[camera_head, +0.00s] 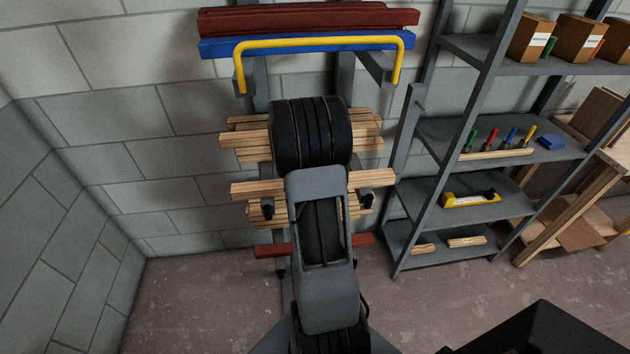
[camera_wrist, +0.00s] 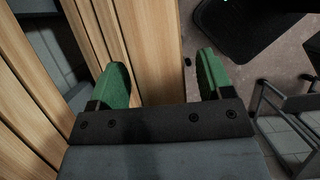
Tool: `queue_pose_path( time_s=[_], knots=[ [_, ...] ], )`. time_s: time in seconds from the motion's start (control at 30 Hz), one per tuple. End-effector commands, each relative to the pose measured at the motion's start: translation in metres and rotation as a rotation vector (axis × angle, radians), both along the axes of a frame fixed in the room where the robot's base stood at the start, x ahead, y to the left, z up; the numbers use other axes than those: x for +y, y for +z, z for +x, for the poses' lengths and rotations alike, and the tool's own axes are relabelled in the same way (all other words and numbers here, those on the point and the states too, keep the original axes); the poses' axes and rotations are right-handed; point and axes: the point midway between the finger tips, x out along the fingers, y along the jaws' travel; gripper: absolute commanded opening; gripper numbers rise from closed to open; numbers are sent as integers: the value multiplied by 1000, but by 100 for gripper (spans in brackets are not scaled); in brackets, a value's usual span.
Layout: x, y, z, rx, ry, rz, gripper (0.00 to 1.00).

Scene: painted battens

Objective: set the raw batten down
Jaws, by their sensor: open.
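In the wrist view my gripper (camera_wrist: 162,72) has its two green fingers spread wide. A pale raw batten (camera_wrist: 155,35) lies between them. The right finger stands apart from its edge, with a gap showing; contact at the left finger cannot be told. More raw battens (camera_wrist: 30,85) lie alongside to the left. In the head view raw battens lie on the rack at two levels, an upper stack (camera_head: 240,143) and a lower group (camera_head: 258,189). My arm hides their middles and the gripper, so which batten is between the fingers cannot be told there.
Dark red battens (camera_head: 300,18) and a blue batten (camera_head: 225,47) sit on top, with a yellow bar (camera_head: 320,42) in front. A red batten (camera_head: 270,251) is low down. A grey shelf unit (camera_head: 470,130) stands close on the right. Floor at left (camera_head: 190,300) is clear.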

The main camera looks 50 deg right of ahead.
Motion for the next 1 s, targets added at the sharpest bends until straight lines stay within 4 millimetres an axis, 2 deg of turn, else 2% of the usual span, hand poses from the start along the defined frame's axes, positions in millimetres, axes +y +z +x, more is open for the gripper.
queue_pose_path(
  time_s=[0.5,0.7,1.0],
  knots=[
    [19,62,17,-2,1,-2,73],
    [22,70,19,0,-1,0,73],
    [22,70,19,0,0,0,73]
  ],
)
